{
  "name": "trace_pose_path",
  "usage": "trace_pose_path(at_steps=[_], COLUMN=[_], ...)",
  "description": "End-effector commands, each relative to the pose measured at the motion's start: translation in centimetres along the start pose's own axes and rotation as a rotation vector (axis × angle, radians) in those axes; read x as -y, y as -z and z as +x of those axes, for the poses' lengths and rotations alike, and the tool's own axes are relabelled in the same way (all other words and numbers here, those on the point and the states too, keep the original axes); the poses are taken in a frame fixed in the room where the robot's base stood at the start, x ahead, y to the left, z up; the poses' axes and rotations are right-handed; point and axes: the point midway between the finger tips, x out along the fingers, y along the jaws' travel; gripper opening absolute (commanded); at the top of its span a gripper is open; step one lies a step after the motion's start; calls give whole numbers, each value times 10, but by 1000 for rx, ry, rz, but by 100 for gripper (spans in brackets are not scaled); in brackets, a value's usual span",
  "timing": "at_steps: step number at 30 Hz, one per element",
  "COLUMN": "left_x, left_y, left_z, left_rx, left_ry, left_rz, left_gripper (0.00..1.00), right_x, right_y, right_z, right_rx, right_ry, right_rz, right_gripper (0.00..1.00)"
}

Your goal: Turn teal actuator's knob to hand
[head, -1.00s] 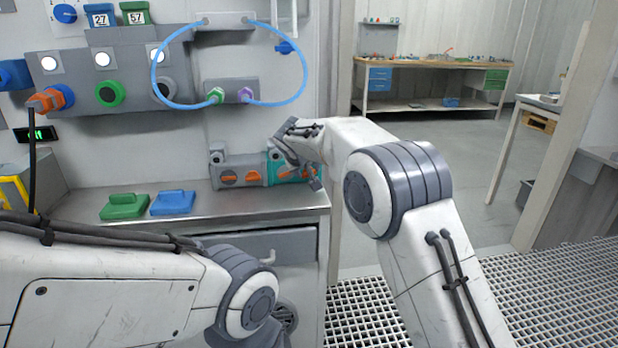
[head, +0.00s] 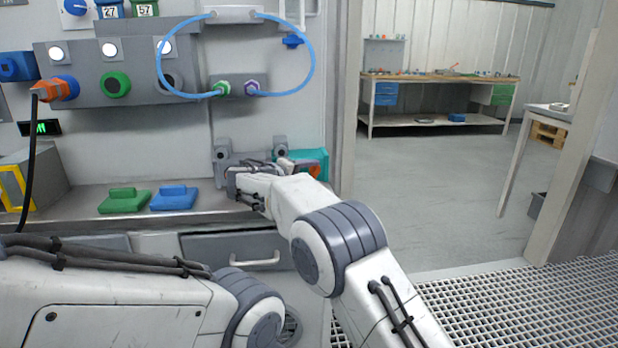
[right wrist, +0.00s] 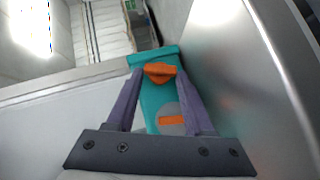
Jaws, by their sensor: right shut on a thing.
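The teal actuator (head: 313,156) sits at the right end of the bench, against the wall panel. My right forearm and wrist cover part of its front in the head view. The right wrist view shows its teal body (right wrist: 150,97), with an orange knob (right wrist: 160,71) near the far end and a grey disc with an orange bar (right wrist: 171,120) nearer. My right gripper (right wrist: 160,77) has one finger on each side of the orange knob and is shut on it. My left arm enters the head view at lower left, but its gripper is not visible.
A grey unit (head: 228,160) stands left of the teal actuator, partly hidden by my right wrist. A green block (head: 124,202) and a blue block (head: 173,200) lie on the bench (head: 82,203). A blue hose (head: 312,62) loops on the panel above.

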Motion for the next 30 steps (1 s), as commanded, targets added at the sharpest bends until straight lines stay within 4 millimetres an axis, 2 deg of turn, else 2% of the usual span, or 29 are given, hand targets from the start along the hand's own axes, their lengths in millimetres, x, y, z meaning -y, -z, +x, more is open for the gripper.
trace_pose_path(at_steps=[1, 9, 27, 28, 30], left_x=[0, 1, 1, 1, 1], left_y=[0, -1, -1, -1, -1], left_z=[5, 14, 16, 16, 16], left_rx=[0, 0, 0, 0, 0], left_ry=[0, 0, 0, 0, 0], left_rz=[0, 0, 0, 0, 0], left_gripper=[46, 46, 46, 46, 46], right_x=[5, 6, 6, 6, 6], right_y=[0, 0, 0, 0, 0], right_z=[0, 0, 0, 0, 0], right_rx=[-1, 0, 0, 0, 0], right_ry=[-19, -102, -130, -130, -130], right_rz=[-23, -106, -137, -137, -137], right_gripper=[0, 0, 0, 56, 82])
